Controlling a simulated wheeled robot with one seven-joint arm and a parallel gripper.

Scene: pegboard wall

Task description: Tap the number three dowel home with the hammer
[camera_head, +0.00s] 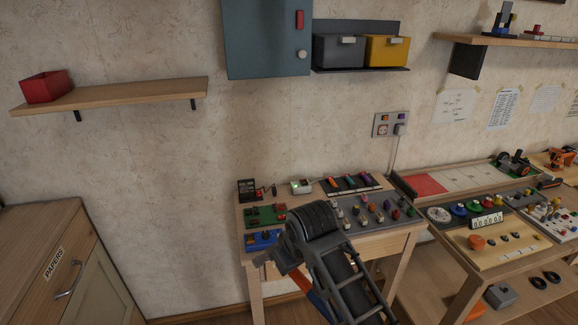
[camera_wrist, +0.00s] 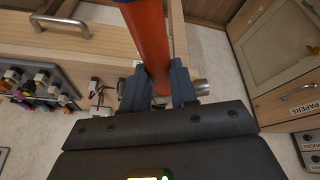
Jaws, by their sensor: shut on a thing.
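My gripper (camera_wrist: 158,88) is shut on the orange handle of the hammer (camera_wrist: 147,35) in the wrist view. A grey metal cylinder, seemingly part of the hammer's head, sticks out to the right behind the fingers. In the head view my gripper (camera_head: 275,262) is in front of the small table's left side, and the orange handle (camera_head: 312,297) shows below it, partly hidden by my arm. I cannot pick out the number three dowel. Small dark pegs stand on a tan board (camera_head: 500,259) on the right bench, too small to read.
The small table (camera_head: 372,245) carries a grey tray of coloured knobs (camera_head: 345,210) and a green board (camera_head: 262,215). A cabinet marked PAPERS (camera_head: 50,270) stands at the left. A shelf (camera_head: 120,95) with a red box (camera_head: 47,87) is on the wall. Bare wall lies between them.

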